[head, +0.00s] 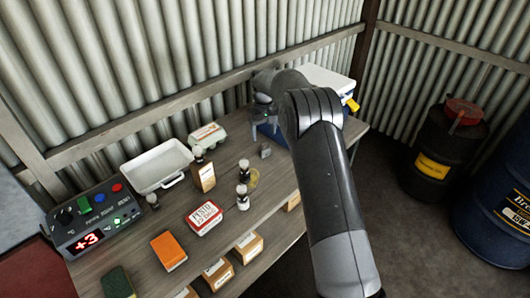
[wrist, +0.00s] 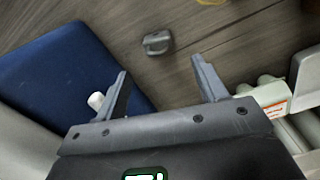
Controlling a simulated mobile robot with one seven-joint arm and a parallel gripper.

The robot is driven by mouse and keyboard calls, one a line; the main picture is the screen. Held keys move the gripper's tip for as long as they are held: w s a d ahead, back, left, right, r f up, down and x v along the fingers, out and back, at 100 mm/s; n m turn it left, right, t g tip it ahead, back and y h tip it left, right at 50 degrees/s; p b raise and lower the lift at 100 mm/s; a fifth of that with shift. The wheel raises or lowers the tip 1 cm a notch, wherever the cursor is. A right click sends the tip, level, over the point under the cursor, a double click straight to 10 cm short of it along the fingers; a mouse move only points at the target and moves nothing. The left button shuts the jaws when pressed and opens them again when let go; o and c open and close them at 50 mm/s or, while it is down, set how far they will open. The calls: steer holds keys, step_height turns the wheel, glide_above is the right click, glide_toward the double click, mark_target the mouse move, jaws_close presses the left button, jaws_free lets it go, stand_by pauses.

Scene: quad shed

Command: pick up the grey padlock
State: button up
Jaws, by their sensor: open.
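The grey padlock (head: 265,151) lies on the wooden bench, left of the blue box. In the wrist view the padlock (wrist: 157,42) lies beyond my fingertips, roughly in line with the gap between them. My gripper (head: 264,128) is above the bench behind the padlock, beside the blue box. In the wrist view my gripper (wrist: 160,72) has its two fingers spread with nothing between them. The padlock is apart from both fingers.
The blue box (wrist: 55,70) with a white lid (head: 326,80) stands close on one side. An egg carton (head: 207,134) is on the other side. A bottle (head: 243,172), brown box (head: 202,175) and white tray (head: 157,168) stand further left. Bare bench surrounds the padlock.

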mark_target(265, 149)
steer(key=f, duration=0.9)
steer(key=shift+s+d+f, duration=0.1)
steer(key=shift+d, duration=0.15)
steer(key=c, duration=1.1)
steer(key=shift+c, duration=0.2)
